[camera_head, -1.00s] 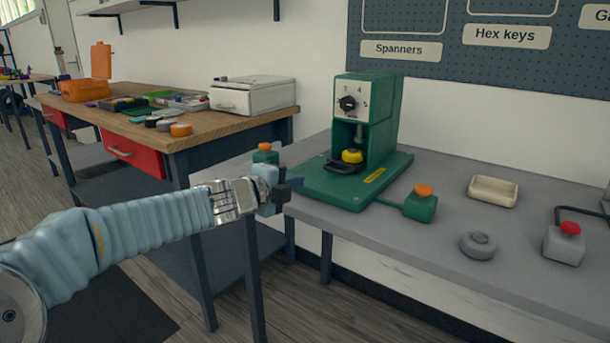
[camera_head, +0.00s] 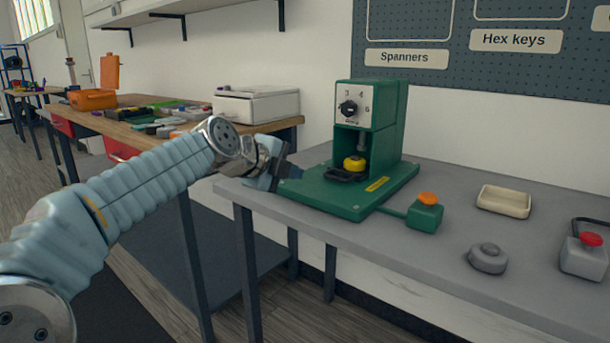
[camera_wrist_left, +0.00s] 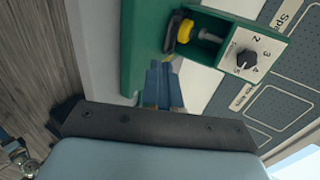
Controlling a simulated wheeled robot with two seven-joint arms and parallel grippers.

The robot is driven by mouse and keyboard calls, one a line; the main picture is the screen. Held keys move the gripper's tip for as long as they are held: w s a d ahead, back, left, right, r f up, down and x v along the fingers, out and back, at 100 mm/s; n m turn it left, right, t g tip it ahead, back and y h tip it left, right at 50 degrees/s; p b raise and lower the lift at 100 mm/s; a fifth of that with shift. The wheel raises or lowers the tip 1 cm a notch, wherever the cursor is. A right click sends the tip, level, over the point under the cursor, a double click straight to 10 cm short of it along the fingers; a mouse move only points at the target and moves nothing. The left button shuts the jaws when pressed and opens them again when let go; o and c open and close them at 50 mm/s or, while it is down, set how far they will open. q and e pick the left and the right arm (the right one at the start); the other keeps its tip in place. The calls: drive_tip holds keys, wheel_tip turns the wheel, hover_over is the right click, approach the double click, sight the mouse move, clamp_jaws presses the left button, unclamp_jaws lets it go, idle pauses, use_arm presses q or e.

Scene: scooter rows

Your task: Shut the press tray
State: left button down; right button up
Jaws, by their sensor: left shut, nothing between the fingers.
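The green press (camera_head: 370,140) stands on the grey bench, with a dial on its white front panel. Its black tray (camera_head: 345,175) is at the foot of the press, with a yellow round piece (camera_head: 354,164) at it. In the left wrist view the yellow piece (camera_wrist_left: 185,31) and the dark tray (camera_wrist_left: 171,33) show at the top. My left gripper (camera_head: 288,173) is at the left edge of the press's green base, apart from the tray. Its fingers (camera_wrist_left: 163,84) are shut and empty. My right gripper is out of view.
A green box with an orange button (camera_head: 426,211) stands right of the press. A grey round object (camera_head: 487,258), a cream dish (camera_head: 504,201) and a grey box with a red button (camera_head: 585,254) lie further right. A wooden bench (camera_head: 130,122) stands at the left.

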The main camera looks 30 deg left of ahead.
use_arm(q)
drive_tip(key=p, duration=0.3)
approach(341, 174)
drive_tip(key=f, duration=0.1)
drive_tip(key=w+f, duration=0.1)
drive_tip(key=f, duration=0.1)
drive_tip(key=shift+w, duration=0.2)
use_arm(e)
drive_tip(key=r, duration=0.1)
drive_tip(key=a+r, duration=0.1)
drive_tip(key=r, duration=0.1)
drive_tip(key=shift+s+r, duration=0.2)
use_arm(q)
drive_tip(key=w, duration=0.2)
drive_tip(key=w+p, duration=0.1)
drive_tip(key=w, duration=0.1)
drive_tip(key=shift+d, duration=0.2)
drive_tip(key=shift+r, duration=0.15)
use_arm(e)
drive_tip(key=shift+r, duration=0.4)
